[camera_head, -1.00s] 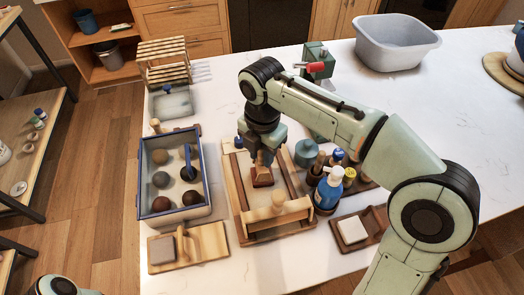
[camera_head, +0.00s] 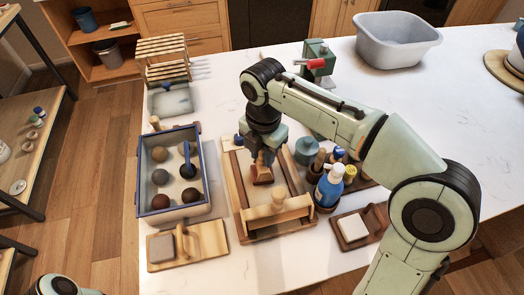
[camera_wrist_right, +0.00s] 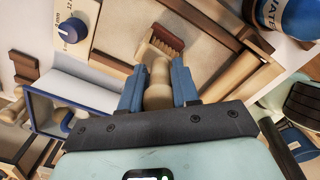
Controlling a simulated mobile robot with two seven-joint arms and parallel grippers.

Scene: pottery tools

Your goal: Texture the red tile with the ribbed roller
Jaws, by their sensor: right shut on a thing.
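My right gripper (camera_head: 264,150) is shut on a light wooden handle (camera_wrist_right: 158,85), which shows between its blue fingers in the wrist view. It is above the red-brown tile (camera_head: 262,176) on the wooden work board (camera_head: 236,196). In the wrist view a red-brown piece with fine parallel lines (camera_wrist_right: 167,38) shows just beyond the handle. The roller's ribbed part is not clear, and I cannot tell whether the held tool touches the tile. My left gripper is out of view.
A wooden crosspiece with a knob (camera_head: 278,210) spans the board's near end. A blue-rimmed box of clay balls (camera_head: 146,180) stands left. Bottles, including a blue one (camera_head: 329,187), crowd the right side. Small boards with tiles lie at front left (camera_head: 215,240) and front right (camera_head: 376,215).

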